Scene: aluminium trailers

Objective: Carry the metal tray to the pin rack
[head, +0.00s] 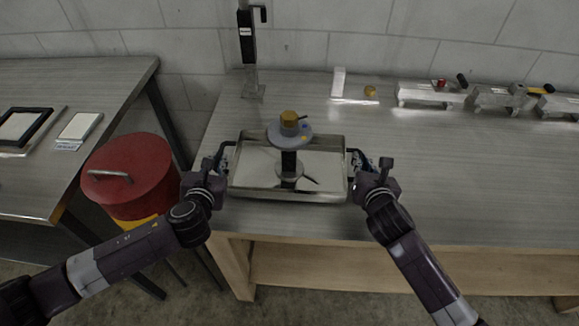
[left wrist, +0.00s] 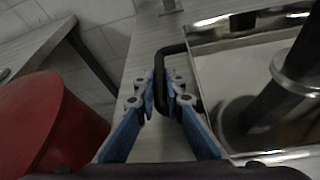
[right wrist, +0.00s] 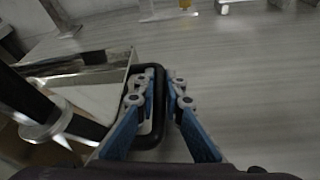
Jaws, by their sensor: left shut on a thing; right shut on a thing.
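The metal tray (head: 250,182) is a shallow, shiny rectangular pan with black handles, at the front left of the grey bench in the head view. My left gripper (head: 222,163) is shut on its left handle (left wrist: 163,75). My right gripper (head: 358,163) is shut on its right handle (right wrist: 150,133). A dark post with a grey disc (head: 289,134) and a yellow-brown top shows upright within the tray's outline. I cannot tell whether the tray touches the bench. No object is clearly recognisable as the pin rack.
The bench (head: 440,185) has free surface to the right. Low pale stands (head: 430,95) with small coloured parts line its back. A black upright stand (head: 247,50) rises at the back left. A red bin (head: 130,165) stands between this bench and the left table (head: 70,85).

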